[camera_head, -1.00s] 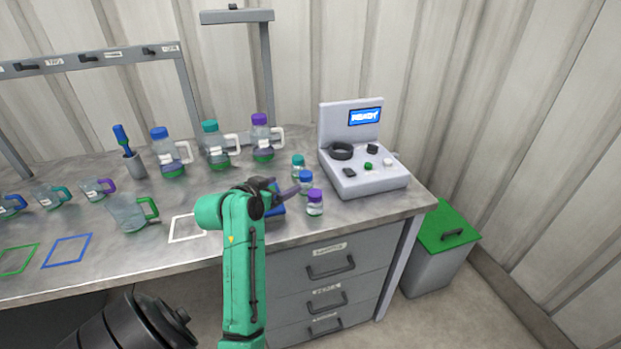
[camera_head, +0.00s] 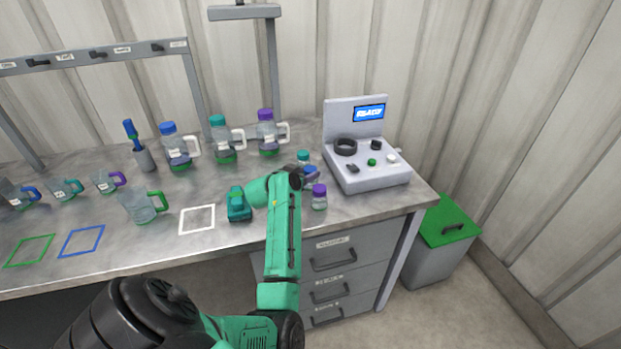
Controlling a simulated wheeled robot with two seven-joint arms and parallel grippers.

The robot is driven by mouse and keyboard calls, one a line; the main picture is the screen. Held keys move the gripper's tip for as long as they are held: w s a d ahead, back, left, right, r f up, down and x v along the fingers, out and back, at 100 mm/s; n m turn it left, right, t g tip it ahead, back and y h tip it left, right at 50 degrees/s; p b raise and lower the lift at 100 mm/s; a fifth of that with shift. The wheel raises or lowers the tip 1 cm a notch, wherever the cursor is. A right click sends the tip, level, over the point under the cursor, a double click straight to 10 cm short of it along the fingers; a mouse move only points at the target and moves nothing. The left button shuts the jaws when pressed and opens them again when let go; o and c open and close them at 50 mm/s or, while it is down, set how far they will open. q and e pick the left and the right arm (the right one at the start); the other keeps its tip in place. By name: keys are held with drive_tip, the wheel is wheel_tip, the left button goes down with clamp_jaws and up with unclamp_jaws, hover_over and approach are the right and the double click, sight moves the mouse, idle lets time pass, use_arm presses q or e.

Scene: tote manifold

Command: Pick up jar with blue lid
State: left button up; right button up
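The small jar with the blue lid (camera_head: 312,171) stands on the bench in front of the grey console. A jar with a teal lid (camera_head: 303,157) is just behind, and a jar with a purple lid (camera_head: 319,195) stands in front to the right. My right gripper is out of view.
The grey console (camera_head: 370,176) is close on the right. Bottles with handles (camera_head: 221,140) stand behind to the left. A bin (camera_head: 442,230) stands right of the bench (camera_head: 190,252).

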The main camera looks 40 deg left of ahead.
use_arm(q)
clamp_jaws()
drive_tip(key=shift+r, duration=0.1)
